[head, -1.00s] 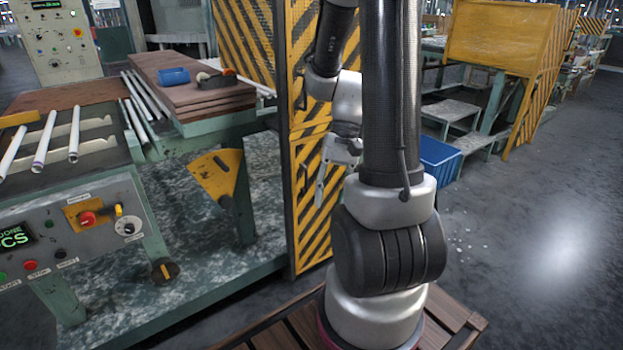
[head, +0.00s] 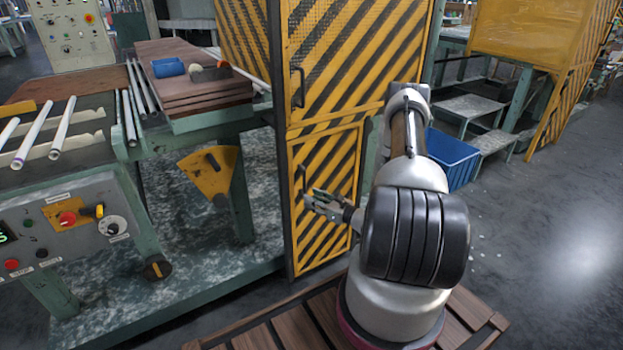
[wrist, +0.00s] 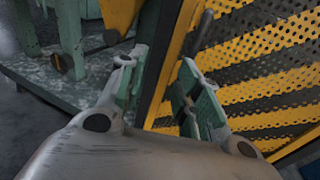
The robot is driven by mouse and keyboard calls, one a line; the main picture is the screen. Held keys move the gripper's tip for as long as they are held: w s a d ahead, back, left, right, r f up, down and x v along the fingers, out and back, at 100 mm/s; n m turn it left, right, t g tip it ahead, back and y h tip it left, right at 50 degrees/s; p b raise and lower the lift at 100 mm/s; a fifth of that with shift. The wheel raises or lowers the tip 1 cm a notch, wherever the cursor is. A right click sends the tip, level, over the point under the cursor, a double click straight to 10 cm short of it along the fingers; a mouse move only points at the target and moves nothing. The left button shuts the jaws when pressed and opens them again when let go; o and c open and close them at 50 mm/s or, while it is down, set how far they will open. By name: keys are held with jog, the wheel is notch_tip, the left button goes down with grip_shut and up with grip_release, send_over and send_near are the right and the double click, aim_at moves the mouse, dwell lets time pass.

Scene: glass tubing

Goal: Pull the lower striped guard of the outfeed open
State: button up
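The lower striped guard (head: 340,167) is a yellow and black perforated panel under a taller striped panel, and it looks shut in its frame. Its dark upright handle (head: 302,180) is on its left side. The handle seems to show in the wrist view (wrist: 203,32) as a dark bar beyond the right finger. My gripper (head: 312,200) is in front of the guard's left edge, close to the handle. In the wrist view, my gripper's two green-padded fingers (wrist: 163,82) are apart, with only the guard's edge and dark post showing behind the gap. I cannot tell whether they touch anything.
The upper striped panel (head: 350,60) has its own handle (head: 298,88). A green machine bench with a yellow quadrant plate (head: 210,172) stands left of the guard. A blue crate (head: 452,160) and grey steps (head: 480,110) are to the right. Open floor lies beyond.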

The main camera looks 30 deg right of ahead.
aim_at(305, 192)
jog(key=shift+m+t+h, duration=0.6)
jog(key=shift+t+h, duration=0.1)
jog(key=shift+h, duration=0.2)
jog(key=w, duration=0.3)
jog(key=w+d+r, duration=0.1)
jog(key=w, duration=0.5)
jog(key=shift+w+d+r, duration=0.2)
jog(key=shift+w+r, duration=0.1)
jog(key=shift+w, duration=0.05)
grip_shut()
